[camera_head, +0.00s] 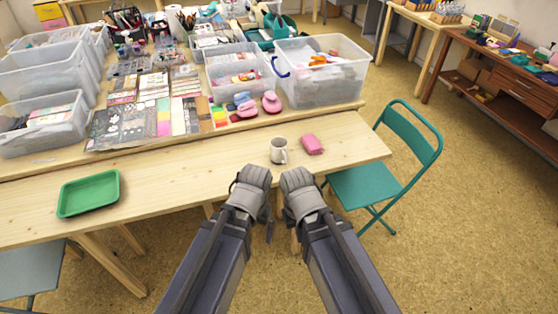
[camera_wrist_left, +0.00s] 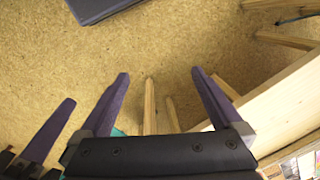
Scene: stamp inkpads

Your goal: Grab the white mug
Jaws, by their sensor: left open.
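The white mug (camera_head: 278,150) stands upright on the front wooden table, near its front edge, with its handle toward the right front. A pink cloth or sponge lies just right of it. My left gripper (camera_head: 262,215) is in front of the table edge, nearer to me than the mug and apart from it. In the left wrist view its two fingers are spread and empty (camera_wrist_left: 160,73) over the floor. My right gripper (camera_head: 296,205) is beside it to the right; its fingers are hidden in the head view. The mug does not show in the left wrist view.
A green tray (camera_head: 89,193) lies on the left of the front table. A pink item (camera_head: 312,144) is close beside the mug. A clear bin (camera_head: 320,85) and coloured inkpads (camera_head: 220,117) sit behind. A teal chair (camera_head: 378,185) stands at the right. The table between tray and mug is clear.

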